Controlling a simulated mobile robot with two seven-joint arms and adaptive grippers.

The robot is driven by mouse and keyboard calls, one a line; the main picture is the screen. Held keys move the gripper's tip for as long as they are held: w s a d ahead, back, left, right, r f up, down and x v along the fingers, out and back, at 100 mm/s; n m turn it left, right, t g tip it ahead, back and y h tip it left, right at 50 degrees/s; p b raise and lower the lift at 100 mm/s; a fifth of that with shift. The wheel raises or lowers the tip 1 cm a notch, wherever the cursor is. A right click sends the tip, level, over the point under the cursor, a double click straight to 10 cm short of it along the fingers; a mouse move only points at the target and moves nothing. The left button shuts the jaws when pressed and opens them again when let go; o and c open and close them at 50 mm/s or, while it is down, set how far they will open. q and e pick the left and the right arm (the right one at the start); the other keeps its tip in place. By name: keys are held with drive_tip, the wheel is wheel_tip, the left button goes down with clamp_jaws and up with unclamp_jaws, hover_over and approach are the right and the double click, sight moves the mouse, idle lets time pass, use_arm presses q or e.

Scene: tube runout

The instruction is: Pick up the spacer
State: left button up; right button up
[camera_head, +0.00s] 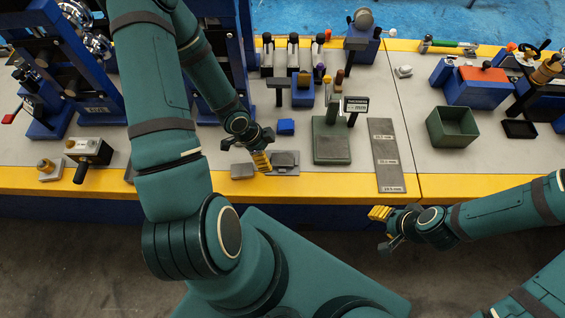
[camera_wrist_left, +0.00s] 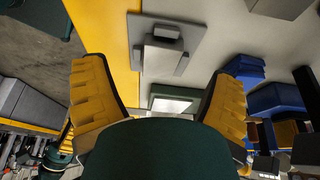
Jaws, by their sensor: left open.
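No part is marked as the spacer, so I cannot tell surely which it is. A grey block lies on a flat grey plate (camera_head: 292,170) near the bench's front edge. The wrist view shows this plate (camera_wrist_left: 187,36) with the light grey block (camera_wrist_left: 161,60) on it. Another grey block (camera_head: 242,171) lies just left of the plate. My left gripper (camera_head: 262,161) is open above the plate's left side. In the wrist view its fingers (camera_wrist_left: 163,75) stand wide apart with nothing between them. My right gripper (camera_head: 379,213) is off the bench's front edge; its jaw gap is unclear.
A small blue block (camera_head: 286,127) lies behind the plate. A green gauge stand (camera_head: 332,150) with a display is to the right, then a grey strip with size labels (camera_head: 386,160). A green open box (camera_head: 453,127) stands farther right. Blue fixtures line the back.

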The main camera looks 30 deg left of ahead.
sight(277, 159)
use_arm(q)
drive_tip(key=shift+w+b+x, duration=0.15)
drive_tip(key=shift+b+x, duration=0.45)
drive_tip(key=shift+x, duration=0.75)
drive_tip(key=shift+w+b+x, duration=0.2)
drive_tip(key=shift+b+x, duration=0.4)
drive_tip(key=shift+x, duration=0.75)
drive_tip(key=shift+d+r, duration=0.15)
drive_tip(key=shift+d, duration=0.05)
